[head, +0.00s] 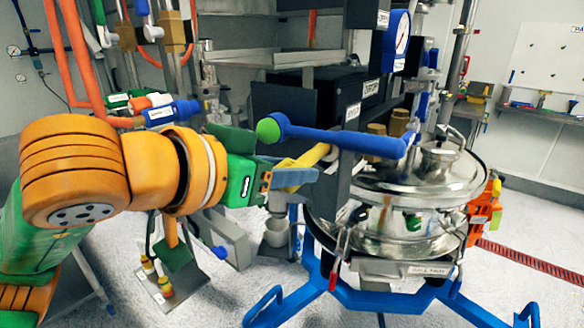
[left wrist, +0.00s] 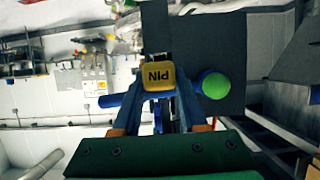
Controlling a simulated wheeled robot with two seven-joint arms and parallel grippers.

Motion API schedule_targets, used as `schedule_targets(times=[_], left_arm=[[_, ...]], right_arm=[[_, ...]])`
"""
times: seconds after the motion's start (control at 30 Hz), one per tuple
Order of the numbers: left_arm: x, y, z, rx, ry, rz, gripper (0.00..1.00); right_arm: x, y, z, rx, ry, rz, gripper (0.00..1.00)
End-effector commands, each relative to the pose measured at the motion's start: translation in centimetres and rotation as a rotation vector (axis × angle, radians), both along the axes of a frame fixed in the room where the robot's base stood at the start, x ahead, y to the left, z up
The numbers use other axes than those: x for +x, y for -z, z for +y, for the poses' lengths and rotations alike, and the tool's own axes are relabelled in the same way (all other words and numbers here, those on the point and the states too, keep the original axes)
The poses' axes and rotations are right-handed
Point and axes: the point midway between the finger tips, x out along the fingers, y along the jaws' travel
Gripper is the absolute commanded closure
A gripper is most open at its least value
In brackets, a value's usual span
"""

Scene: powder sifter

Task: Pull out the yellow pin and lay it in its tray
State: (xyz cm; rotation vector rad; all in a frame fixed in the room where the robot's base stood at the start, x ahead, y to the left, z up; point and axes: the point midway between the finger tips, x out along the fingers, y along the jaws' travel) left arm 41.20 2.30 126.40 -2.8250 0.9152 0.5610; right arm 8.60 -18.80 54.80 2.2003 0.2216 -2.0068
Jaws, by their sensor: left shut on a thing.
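The yellow pin (head: 314,156) sits at the dark upright post beside the sifter, under a blue lever. In the left wrist view, its square yellow head (left wrist: 159,77), marked PIN, is between my fingertips. My left gripper (head: 300,177) is shut on the pin's head. The far end of the pin is hidden by the post, so I cannot tell how deep it sits. I cannot make out for certain which surface is the pin's tray. My right gripper is not in view.
The blue lever (head: 345,138) with a green knob (head: 268,130) passes just above my gripper. The shiny steel sifter vessel (head: 410,190) stands to the right on a blue frame (head: 385,297). Pipes and valves (head: 172,112) crowd the left back. The pale floor at lower left is partly open.

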Motion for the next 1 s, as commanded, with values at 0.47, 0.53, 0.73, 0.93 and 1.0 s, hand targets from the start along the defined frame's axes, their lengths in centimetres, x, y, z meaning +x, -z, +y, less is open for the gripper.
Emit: schedule_targets(times=[0.47, 0.53, 0.73, 0.93, 1.0], left_arm=[[-1.4, 0.0, 1.0, 0.000, 0.000, -0.002, 1.00], [-1.6, 0.0, 1.1, 0.000, 0.000, -0.002, 1.00], [-2.1, 0.0, 1.5, -0.001, 0.000, -0.001, 1.00], [-2.7, 0.0, 1.9, 0.000, 0.001, -0.003, 1.00], [-2.9, 0.0, 2.1, 0.000, 0.000, -0.002, 1.00]], right_arm=[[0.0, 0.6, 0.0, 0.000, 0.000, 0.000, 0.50], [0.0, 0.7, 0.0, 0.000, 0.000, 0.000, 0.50], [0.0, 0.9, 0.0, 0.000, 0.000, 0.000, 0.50], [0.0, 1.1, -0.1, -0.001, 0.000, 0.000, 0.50], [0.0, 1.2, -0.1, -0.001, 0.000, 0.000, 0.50]])
